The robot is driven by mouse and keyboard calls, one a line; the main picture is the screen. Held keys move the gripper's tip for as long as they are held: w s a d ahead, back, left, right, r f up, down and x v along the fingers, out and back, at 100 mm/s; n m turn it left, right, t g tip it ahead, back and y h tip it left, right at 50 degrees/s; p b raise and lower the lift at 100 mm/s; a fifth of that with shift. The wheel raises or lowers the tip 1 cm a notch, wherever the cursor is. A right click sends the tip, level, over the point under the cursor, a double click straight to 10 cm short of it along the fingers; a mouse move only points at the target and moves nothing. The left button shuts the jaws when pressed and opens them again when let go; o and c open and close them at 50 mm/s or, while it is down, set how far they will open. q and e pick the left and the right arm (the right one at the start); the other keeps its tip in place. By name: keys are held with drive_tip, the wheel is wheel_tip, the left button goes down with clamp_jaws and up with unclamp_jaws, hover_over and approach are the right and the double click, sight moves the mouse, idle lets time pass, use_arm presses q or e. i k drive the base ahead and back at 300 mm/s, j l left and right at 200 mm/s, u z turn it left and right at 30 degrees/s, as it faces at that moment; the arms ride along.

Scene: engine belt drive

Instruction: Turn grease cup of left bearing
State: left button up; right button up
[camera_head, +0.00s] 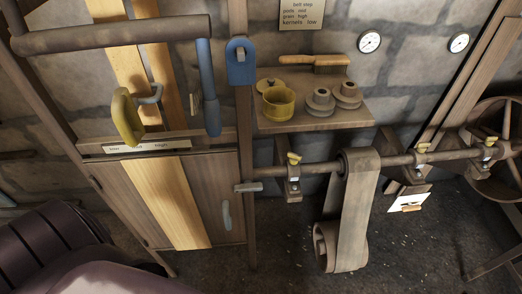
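The left bearing (293,188) is a small block around the horizontal shaft (322,168), left of the hanging belt. Its grease cup (294,158) is a small yellow piece on top of the bearing. Similar yellow cups sit on the bearings farther right, at the middle bearing (421,158) and the right bearing (490,151). Neither of my grippers shows in the head view, so I cannot see what they hold.
A wide belt (355,210) hangs from the shaft. A wooden cabinet (230,175) stands left; a spoked wheel (497,181) stands right.

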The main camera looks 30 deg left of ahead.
sight(295, 158)
drive_tip(key=i+l+u, duration=0.15)
drive_tip(key=l+u, duration=0.2)
drive_tip(key=i+l+u, duration=0.1)
drive_tip(key=l+u, duration=0.25)
drive_tip(key=i+l+u, duration=0.1)
drive_tip(key=l+u, duration=0.15)
drive_tip(key=u, duration=0.15)
